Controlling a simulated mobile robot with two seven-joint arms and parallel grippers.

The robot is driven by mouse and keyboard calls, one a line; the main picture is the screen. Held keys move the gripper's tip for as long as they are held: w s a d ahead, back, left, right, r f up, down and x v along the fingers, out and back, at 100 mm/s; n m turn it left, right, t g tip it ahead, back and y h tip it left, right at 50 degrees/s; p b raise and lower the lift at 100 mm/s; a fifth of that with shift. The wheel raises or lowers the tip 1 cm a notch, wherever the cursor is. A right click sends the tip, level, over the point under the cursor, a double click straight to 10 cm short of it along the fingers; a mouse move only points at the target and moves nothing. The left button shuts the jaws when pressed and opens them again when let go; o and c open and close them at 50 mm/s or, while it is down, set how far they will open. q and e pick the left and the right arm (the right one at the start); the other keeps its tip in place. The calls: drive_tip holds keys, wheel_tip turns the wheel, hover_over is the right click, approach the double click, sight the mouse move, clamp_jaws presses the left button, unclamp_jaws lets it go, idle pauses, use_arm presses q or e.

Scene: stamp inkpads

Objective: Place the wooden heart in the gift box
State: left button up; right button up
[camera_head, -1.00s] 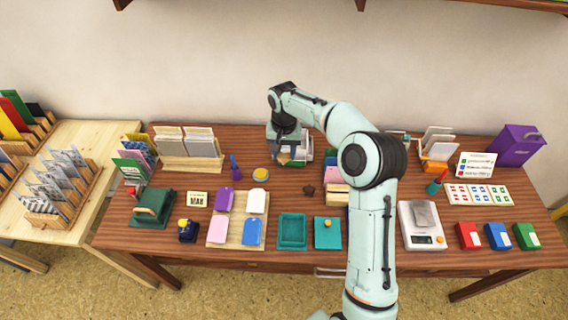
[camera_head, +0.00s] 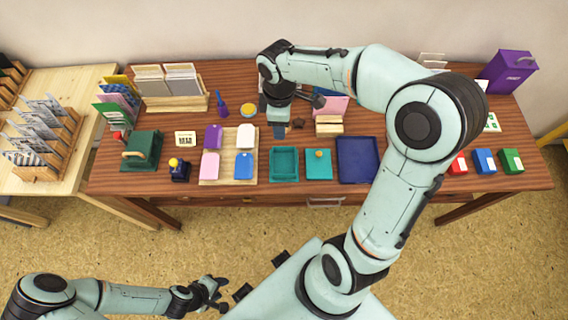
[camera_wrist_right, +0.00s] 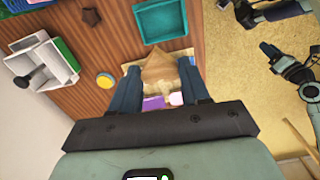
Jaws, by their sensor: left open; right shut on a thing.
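The wooden heart (camera_wrist_right: 157,66) is a pale tan piece between the two dark blue fingers of my right gripper (camera_wrist_right: 160,84) in the right wrist view. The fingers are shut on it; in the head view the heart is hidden. My right gripper (camera_head: 279,128) hangs above the table, behind the teal open box (camera_head: 285,163), which I take as the gift box. The box also shows ahead of the heart in the wrist view (camera_wrist_right: 160,22). A teal lid with an orange knob (camera_head: 318,163) lies right of it. My left gripper (camera_head: 212,297) is open and empty, in front of the table.
A wooden board (camera_head: 229,182) with coloured pads lies left of the box. A dark blue tray (camera_head: 357,160) lies right of the lid. A small brown star (camera_head: 298,123) lies behind the box. A yellow tin (camera_head: 248,109) and purple stamp (camera_head: 221,105) stand behind the board.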

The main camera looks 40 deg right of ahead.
drive_tip(key=shift+s+a+f+n, duration=0.1)
drive_tip(key=shift+s+f+n, duration=0.1)
drive_tip(key=shift+s+n, duration=0.1)
drive_tip(key=b, duration=0.2)
hover_over(282, 164)
wheel_tip(282, 164, down, 16)
drive_tip(key=shift+a+r, duration=0.1)
drive_tip(key=shift+r, duration=0.05)
use_arm(q)
drive_tip(key=shift+s+f+b, duration=0.25)
drive_tip(key=shift+s+f, duration=0.35)
drive_tip(key=shift+f, duration=0.35)
drive_tip(key=shift+s+f+b, duration=0.2)
drive_tip(key=shift+s+f, duration=0.35)
drive_tip(key=shift+f, duration=0.35)
use_arm(e)
drive_tip(key=shift+f, duration=2)
drive_tip(key=shift+f, duration=0.2)
drive_tip(key=o, duration=0.7)
use_arm(q)
drive_tip(key=shift+f, duration=0.15)
